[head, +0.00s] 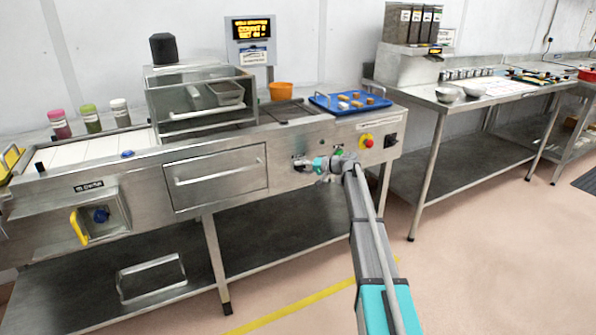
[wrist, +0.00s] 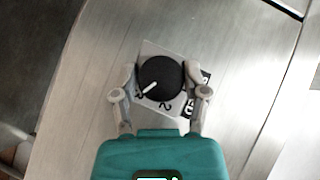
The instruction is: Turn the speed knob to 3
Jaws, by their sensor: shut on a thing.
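The speed knob (wrist: 160,77) is round and black with a white pointer line, on a pale square label plate (wrist: 150,50) in the wrist view. The pointer aims to the lower left, at a mark partly hidden by my left finger. My gripper (wrist: 162,80) is shut on the knob, one finger on each side. In the head view my gripper (head: 318,164) is at the machine's front panel and largely hides the knob.
A red emergency button (head: 367,141) on yellow and a green button (head: 339,153) sit right of my gripper. A drawer handle (head: 218,172) sticks out to the left. A blue tray (head: 322,109) with several pieces and an orange cup (head: 282,91) stand on top.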

